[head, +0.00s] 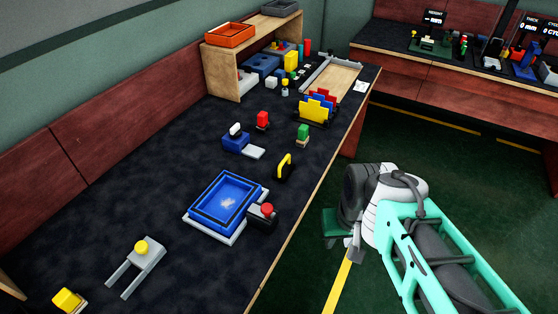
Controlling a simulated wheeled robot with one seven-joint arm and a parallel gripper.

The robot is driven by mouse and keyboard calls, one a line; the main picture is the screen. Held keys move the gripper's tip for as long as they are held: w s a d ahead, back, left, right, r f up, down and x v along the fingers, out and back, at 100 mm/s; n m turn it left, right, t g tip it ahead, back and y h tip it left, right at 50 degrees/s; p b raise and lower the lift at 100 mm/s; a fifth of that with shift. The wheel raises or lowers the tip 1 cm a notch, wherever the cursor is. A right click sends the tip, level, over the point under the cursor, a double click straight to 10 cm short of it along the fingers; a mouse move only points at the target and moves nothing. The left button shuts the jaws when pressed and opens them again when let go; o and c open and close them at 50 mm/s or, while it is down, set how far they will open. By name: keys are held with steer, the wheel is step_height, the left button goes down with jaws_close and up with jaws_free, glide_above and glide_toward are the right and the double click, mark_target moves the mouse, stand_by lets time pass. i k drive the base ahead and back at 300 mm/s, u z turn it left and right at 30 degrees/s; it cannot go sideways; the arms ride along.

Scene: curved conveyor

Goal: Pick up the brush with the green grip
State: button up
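The brush with the green grip (303,131) appears to be the small upright piece with a green top and a pale tan lower part. It stands on the dark bench top (180,150) near its right edge, in front of the yellow, red and blue upright plates. My gripper (348,242) hangs past the bench's right edge, over the floor, well below and right of the brush in the picture. It points down and is apart from the brush. Its fingers are small and partly hidden by the wrist, so their opening is unclear. A dark green block shape shows beside them.
A red-topped piece (262,119), a blue stamp-like block (236,140) and a black-and-yellow handle (284,168) stand near the brush. The upright coloured plates (318,106) are close behind it. A blue tray (227,203) lies nearer. A wooden shelf (222,72) stands at the back.

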mark_target(302, 131)
steer(key=z, duration=0.9)
steer(key=i, duration=1.8)
steer(key=u, duration=3.9)
